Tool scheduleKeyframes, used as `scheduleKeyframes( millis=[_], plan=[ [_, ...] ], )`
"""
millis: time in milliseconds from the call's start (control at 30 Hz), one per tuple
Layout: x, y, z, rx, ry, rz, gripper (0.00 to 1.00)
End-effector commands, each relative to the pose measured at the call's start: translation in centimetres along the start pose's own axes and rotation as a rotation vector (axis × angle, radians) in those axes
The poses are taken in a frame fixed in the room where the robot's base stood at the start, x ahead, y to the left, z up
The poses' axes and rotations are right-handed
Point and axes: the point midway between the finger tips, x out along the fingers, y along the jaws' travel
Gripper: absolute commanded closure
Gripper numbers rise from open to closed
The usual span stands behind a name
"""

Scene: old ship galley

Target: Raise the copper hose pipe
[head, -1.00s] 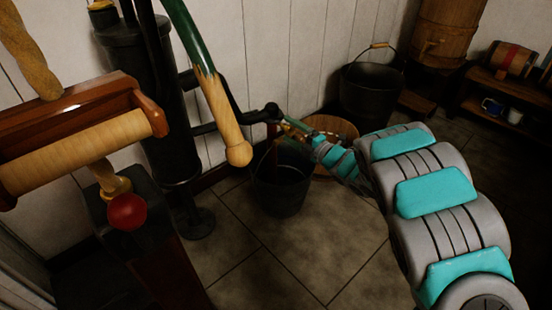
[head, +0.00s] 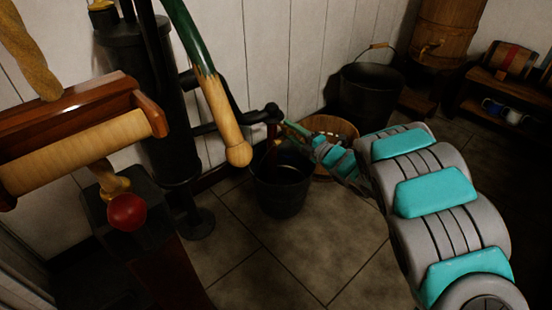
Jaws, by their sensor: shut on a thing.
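My gripper (head: 292,127) is at the end of my teal and grey arm, beside the dark spout (head: 262,115) of the pump and above the dark bucket (head: 282,182). Its small greenish fingers are shut at the spout's end. The copper hose pipe is hardly visible there; it is small, dark and mostly hidden at the fingers, so its exact angle cannot be told. The bucket stands upright on the floor below, apart from the gripper.
A black pump cylinder (head: 148,95) stands left, with a wooden-tipped green handle (head: 222,115) in front. A wooden roller (head: 80,155) and red knob (head: 127,211) are nearer. A wooden tub (head: 345,128) and a black pail (head: 370,95) stand behind. Front floor tiles are clear.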

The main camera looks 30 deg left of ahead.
Motion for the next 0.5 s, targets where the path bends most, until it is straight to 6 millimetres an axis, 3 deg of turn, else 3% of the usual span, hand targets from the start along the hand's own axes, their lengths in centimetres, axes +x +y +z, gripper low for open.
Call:
scheduleKeyframes(
  millis=[167, 500],
  plan=[
    [0.0, 0.8, 0.0, -0.002, 0.000, 0.000, 1.00],
    [0.0, 7.2, 0.0, -0.005, 0.001, 0.003, 1.00]
  ],
)
